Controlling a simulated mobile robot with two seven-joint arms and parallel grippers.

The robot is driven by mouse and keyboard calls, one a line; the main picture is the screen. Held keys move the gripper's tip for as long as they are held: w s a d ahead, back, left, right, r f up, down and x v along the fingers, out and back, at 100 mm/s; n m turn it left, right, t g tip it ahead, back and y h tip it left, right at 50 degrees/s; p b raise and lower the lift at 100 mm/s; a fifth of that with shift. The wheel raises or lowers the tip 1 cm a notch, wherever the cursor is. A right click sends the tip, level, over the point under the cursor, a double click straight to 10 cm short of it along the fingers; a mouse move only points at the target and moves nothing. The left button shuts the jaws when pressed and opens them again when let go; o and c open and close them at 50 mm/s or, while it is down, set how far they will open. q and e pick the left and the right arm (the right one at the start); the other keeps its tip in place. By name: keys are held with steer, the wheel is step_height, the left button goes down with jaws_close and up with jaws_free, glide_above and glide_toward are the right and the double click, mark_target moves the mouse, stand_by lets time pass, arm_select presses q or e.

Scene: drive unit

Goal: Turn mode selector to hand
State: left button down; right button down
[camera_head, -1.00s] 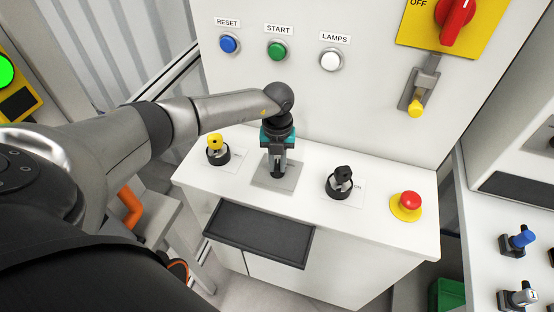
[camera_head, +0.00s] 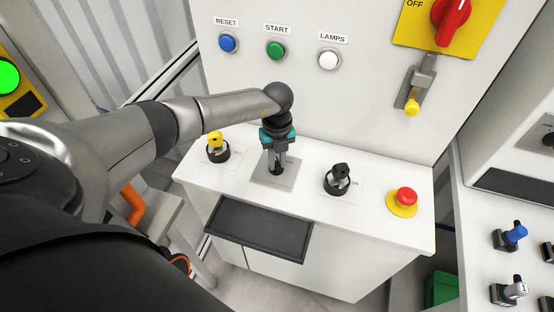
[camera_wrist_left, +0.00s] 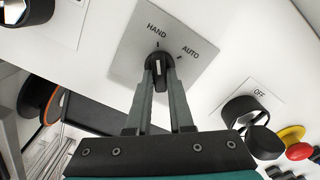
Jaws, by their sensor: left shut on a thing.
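The mode selector is a black knob (camera_wrist_left: 159,70) on a grey plate (camera_wrist_left: 128,55) marked HAND and AUTO. In the wrist view, the white line on the knob points up the picture, roughly toward the HAND label. In the head view, the grey plate (camera_head: 287,178) lies on the white console top, and my gripper largely hides the knob. My left gripper (camera_head: 276,165) comes down on it from above. Its two fingers (camera_wrist_left: 160,85) are shut on the knob, one on each side. My right gripper is not in view.
On the console (camera_head: 385,240), a yellow-topped switch (camera_head: 216,147) stands left of my gripper. A black switch (camera_head: 338,178) and a red emergency button (camera_head: 405,197) stand to the right. A dark tray (camera_head: 260,230) sits in front. Blue, green and white buttons are on the panel behind.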

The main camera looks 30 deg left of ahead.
mark_target(277, 163)
arm_select(q)
steer(key=c, duration=0.8)
jaws_free()
step_height(277, 163, up, 15)
steer(key=shift+r, duration=0.2)
